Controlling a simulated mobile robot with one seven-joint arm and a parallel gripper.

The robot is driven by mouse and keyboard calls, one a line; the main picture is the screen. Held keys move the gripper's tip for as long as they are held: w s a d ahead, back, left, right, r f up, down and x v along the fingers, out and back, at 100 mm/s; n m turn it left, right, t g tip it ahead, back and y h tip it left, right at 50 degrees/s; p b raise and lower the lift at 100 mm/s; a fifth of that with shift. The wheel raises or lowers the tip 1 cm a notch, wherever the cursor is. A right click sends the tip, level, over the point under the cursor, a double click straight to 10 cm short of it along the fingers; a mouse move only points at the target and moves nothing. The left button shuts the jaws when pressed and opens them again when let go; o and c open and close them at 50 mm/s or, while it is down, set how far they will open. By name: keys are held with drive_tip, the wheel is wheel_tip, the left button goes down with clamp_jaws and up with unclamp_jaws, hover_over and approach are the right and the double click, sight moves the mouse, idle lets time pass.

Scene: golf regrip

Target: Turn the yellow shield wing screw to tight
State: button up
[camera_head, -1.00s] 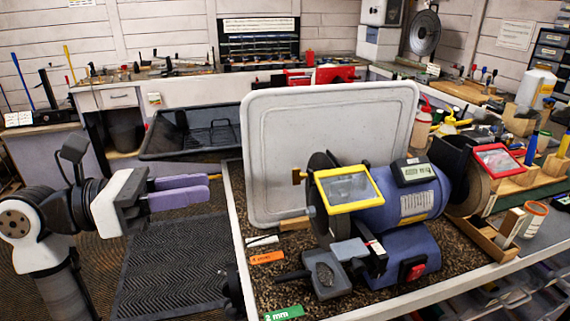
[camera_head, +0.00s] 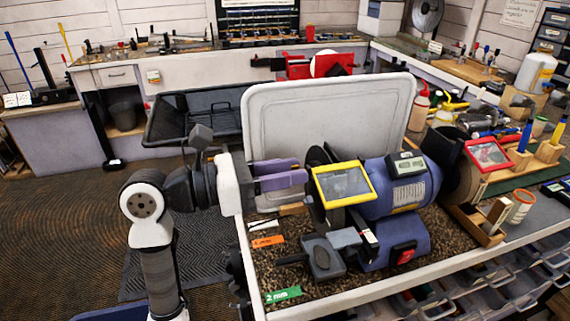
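The yellow-framed shield (camera_head: 343,184) sits over the left wheel of the blue bench grinder (camera_head: 402,190). The brass wing screw at the shield's left side does not show now; my gripper's fingers cover that area. My gripper (camera_head: 304,172) points right, its two purple fingers level, one slightly nearer the camera than the other. Their tips are in line with the left wheel (camera_head: 318,160) and close to the shield's left edge. I cannot tell whether they touch anything, or how wide the gap between them is.
A pale upright tray (camera_head: 330,112) stands behind the grinder. The grey tool rest (camera_head: 325,256) is below the shield. Orange (camera_head: 267,241) and green (camera_head: 283,294) labels lie on the speckled bench mat. A red-framed shield (camera_head: 488,154) is at the right wheel.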

clamp_jaws()
drive_tip(key=shift+f+b, duration=0.15)
drive_tip(key=shift+b, duration=0.4)
drive_tip(key=m+b, duration=0.6)
drive_tip(key=b, duration=0.1)
drive_tip(key=m+b, duration=0.7)
drive_tip(key=b, duration=0.1)
drive_tip(key=m+b, duration=0.6)
drive_tip(key=b, duration=0.2)
drive_tip(key=shift+s+d+f+m, duration=0.1)
drive_tip(key=shift+s+m, duration=0.15)
drive_tip(key=shift+m, duration=0.15)
